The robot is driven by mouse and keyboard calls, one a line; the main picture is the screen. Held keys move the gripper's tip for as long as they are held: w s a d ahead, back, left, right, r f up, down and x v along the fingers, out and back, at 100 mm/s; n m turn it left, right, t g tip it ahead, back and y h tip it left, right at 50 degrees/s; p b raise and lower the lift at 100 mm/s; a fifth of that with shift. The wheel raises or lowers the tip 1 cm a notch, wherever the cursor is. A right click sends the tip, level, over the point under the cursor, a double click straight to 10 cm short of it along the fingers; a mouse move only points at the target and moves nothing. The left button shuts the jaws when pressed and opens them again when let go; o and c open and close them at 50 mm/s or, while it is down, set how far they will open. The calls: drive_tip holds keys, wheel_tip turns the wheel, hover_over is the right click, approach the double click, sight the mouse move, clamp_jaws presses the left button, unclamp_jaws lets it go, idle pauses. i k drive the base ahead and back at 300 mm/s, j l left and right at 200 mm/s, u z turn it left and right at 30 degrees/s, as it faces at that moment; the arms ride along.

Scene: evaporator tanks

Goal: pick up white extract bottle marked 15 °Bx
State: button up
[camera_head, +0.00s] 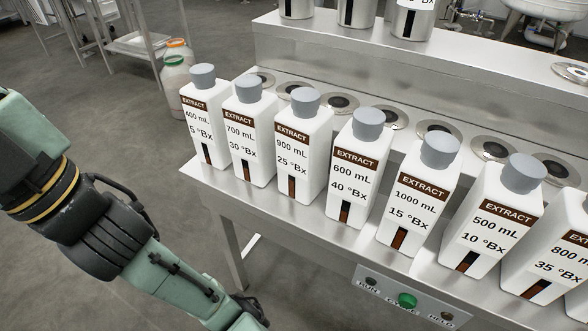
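The white extract bottle marked 1000 mL, 15 °Bx (416,200) stands upright on the steel bench in the head view, right of the middle. It has a grey cap, a brown EXTRACT band and a dark strip window low on its label. It stands between the 40 °Bx bottle (356,170) on its left and the 10 °Bx bottle (488,222) on its right. My green and black arm is at the lower left, in front of the bench and well apart from the bottle. My gripper cannot be made out in this view.
More white bottles stand in the row: 5 °Bx (206,125), 30 °Bx (251,137), 25 °Bx (303,150) and 35 °Bx (550,250). Round steel wells lie behind them. A button panel (408,301) hangs on the bench front. Floor at the left is open.

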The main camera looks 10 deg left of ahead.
sight(428, 178)
drive_tip(key=j+z, duration=0.2)
drive_tip(key=j, duration=0.35)
drive_tip(key=k+j+z, duration=0.2)
drive_tip(key=j, duration=0.35)
drive_tip(key=j+z, duration=0.2)
drive_tip(key=j, duration=0.35)
drive_tip(key=k, duration=0.05)
